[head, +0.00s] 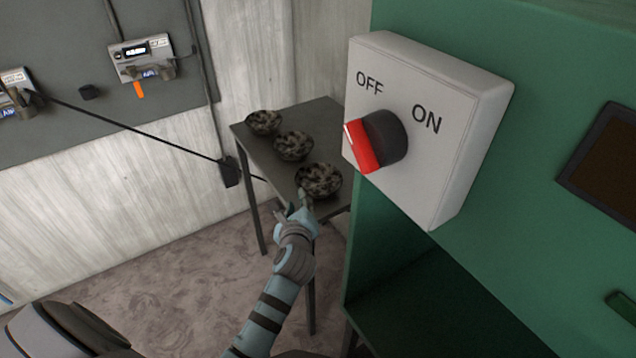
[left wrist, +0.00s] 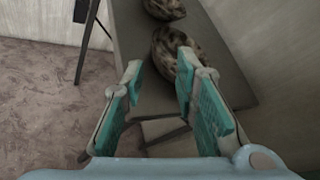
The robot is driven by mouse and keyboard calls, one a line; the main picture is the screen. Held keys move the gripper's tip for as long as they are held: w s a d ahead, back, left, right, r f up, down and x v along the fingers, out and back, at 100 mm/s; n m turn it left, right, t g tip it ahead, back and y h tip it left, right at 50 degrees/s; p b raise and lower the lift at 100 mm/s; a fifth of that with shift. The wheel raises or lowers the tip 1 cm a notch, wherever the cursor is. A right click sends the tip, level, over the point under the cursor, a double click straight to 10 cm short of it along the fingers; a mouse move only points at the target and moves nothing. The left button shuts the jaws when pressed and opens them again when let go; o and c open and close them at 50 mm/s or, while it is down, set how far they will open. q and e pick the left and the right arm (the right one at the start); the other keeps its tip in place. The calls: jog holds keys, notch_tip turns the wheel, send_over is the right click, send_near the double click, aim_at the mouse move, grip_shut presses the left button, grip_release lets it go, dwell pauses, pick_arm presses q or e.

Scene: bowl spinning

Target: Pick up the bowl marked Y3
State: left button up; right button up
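Three dark, mottled bowls stand in a row on a narrow dark table (head: 265,147): a far bowl (head: 263,122), a middle bowl (head: 294,146) and a near bowl (head: 319,181). I cannot read a Y3 mark on any of them. My left gripper (head: 296,205) is at the table's near edge, just in front of the near bowl. In the left wrist view my left gripper (left wrist: 160,75) is open with nothing between its fingers. One bowl (left wrist: 170,48) shows just beyond the right fingertip, and another bowl (left wrist: 164,8) is cut off at the top. Whether the finger touches the bowl is unclear. My right gripper is out of view.
A green machine (head: 540,200) stands close on the right, with a white switch box (head: 455,95) and a red-and-black knob (head: 378,140). A pale wall (head: 100,205) runs behind the table. Carpeted floor (head: 170,285) is open to the left.

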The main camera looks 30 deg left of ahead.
aim_at(297, 182)
pick_arm(q)
jog(key=b+x, duration=0.1)
jog(key=x, duration=0.3)
jog(key=b+x, duration=0.2)
jog(key=x, duration=0.3)
jog(key=b+x, duration=0.2)
jog(key=x, duration=0.2)
jog(key=shift+a+f, duration=0.4)
jog(key=shift+a, duration=0.2)
jog(key=shift+w+a, duration=0.1)
jog(key=shift+w, duration=0.2)
jog(key=shift+s, duration=0.15)
grip_shut()
